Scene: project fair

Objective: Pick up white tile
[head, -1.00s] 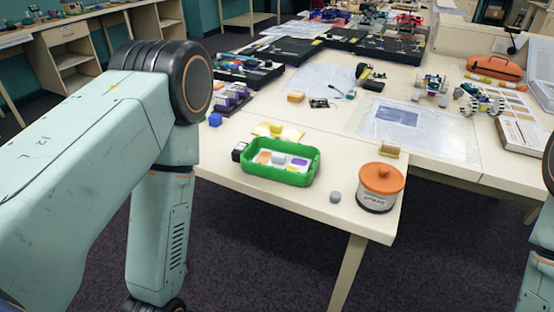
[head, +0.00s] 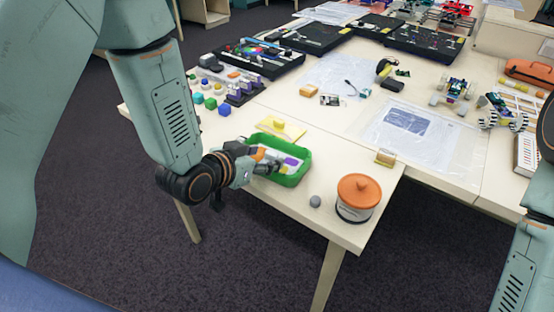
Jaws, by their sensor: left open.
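A green tray (head: 288,181) stands near the front left edge of the table. It holds a white surface with an orange piece (head: 258,153) and a purple piece (head: 292,161) on it. My left gripper (head: 269,166) reaches in from the left, over the tray's left part, with its fingers open. Its fingers and wrist cover part of the tray's inside. I cannot clearly pick out the white tile from the pale surface beside the fingers. My right arm shows at the right edge; its gripper is out of view.
A jar with an orange lid (head: 358,190) and a grey ball (head: 315,201) stand right of the tray. Coloured blocks (head: 210,103) lie at the back left. The table's front edge is close by.

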